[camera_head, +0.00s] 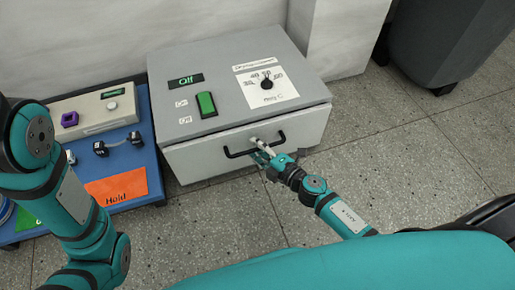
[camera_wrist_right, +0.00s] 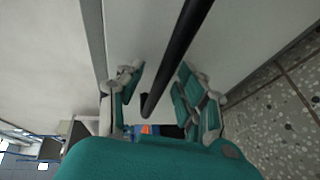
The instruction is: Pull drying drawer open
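The drying drawer (camera_head: 200,163) is the light front of a grey box on the floor, in the middle of the head view. A thin dark line runs along its upper edge, and the front sits close against the box. Its black bar handle (camera_head: 236,155) also crosses the right wrist view (camera_wrist_right: 177,55). My right gripper (camera_head: 262,148) is at the right part of the handle. In the wrist view its fingers (camera_wrist_right: 158,88) stand apart, one on each side of the bar, with gaps visible. My left arm shows at the left, but its gripper is out of view.
The box top carries a green switch (camera_head: 206,104), a small display (camera_head: 185,81) and a dial (camera_head: 267,84). A blue bench (camera_head: 147,160) with an orange "Hold" area (camera_head: 117,188) stands close left. The tiled floor (camera_head: 400,150) right of the drawer is clear.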

